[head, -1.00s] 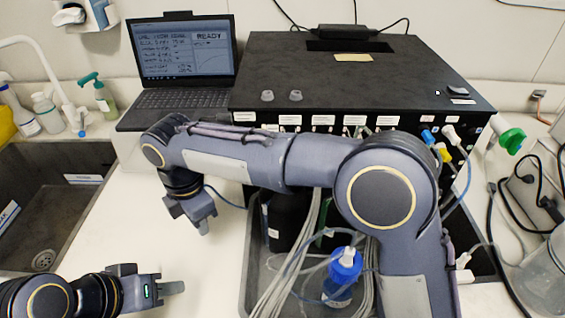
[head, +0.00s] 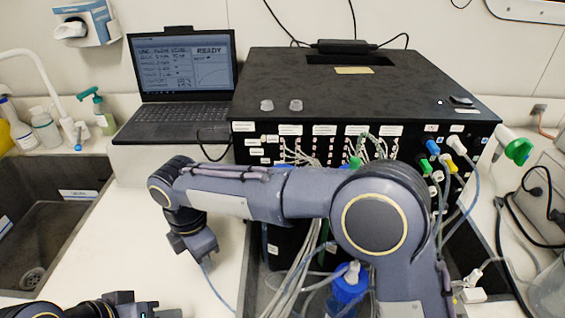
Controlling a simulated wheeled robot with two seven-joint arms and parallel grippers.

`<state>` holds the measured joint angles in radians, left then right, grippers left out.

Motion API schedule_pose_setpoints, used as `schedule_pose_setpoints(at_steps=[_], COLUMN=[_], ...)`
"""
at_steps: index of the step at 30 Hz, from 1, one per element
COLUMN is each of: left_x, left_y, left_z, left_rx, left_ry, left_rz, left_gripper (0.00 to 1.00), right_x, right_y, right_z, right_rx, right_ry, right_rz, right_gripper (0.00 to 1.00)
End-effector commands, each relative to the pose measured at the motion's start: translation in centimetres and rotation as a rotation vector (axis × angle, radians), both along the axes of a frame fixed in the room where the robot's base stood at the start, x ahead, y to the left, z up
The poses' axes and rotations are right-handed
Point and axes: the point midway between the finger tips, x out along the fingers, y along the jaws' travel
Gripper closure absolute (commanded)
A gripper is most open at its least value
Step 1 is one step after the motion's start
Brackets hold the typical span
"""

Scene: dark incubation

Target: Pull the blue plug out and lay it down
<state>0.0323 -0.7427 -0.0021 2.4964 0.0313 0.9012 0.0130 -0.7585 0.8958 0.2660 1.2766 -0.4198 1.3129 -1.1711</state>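The blue plug (head: 433,147) sits in the upper right of the black box's front panel (head: 405,150), beside white, green and yellow plugs with tubes. My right gripper (head: 207,255) points down over the white bench, left of the box and well apart from the plug. Its arm crosses in front of the panel and hides part of it. I cannot tell whether its fingers are open. My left gripper (head: 160,313) is at the bottom left edge, partly cut off, and touches no plug. Its finger state is unclear.
A laptop (head: 185,65) showing READY stands left of the box. A sink (head: 45,235) is at far left. A blue-capped bottle (head: 348,290) and loose tubes stand in a tray below the box. The bench left of the tray has free room.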

Motion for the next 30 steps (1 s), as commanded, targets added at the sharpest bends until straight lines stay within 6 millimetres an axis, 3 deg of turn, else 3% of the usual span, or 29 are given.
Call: schedule_pose_setpoints(at_steps=[3, 11, 24, 30], left_x=[0.0, 0.0, 0.0, 0.0], left_y=[0.0, 0.0, 0.0, 0.0], left_z=[0.0, 0.0, 0.5, 0.6], left_rx=[0.000, 0.000, 0.000, 0.000], left_ry=[0.000, 0.000, 0.000, 0.000], left_rz=[0.000, 0.000, 0.000, 0.000], left_gripper=[0.64, 0.64, 0.64, 0.64], right_x=[0.0, 0.0, 0.0, 0.0], right_y=[0.0, 0.0, 0.1, 0.0], right_z=[0.0, 0.2, 6.6, 7.8], right_rx=[0.000, 0.001, 0.002, -0.001], right_ry=[0.000, -0.001, -0.002, 0.001], right_rz=[0.000, 0.000, -0.001, 0.001], right_gripper=[0.62, 0.62, 0.62, 0.62])
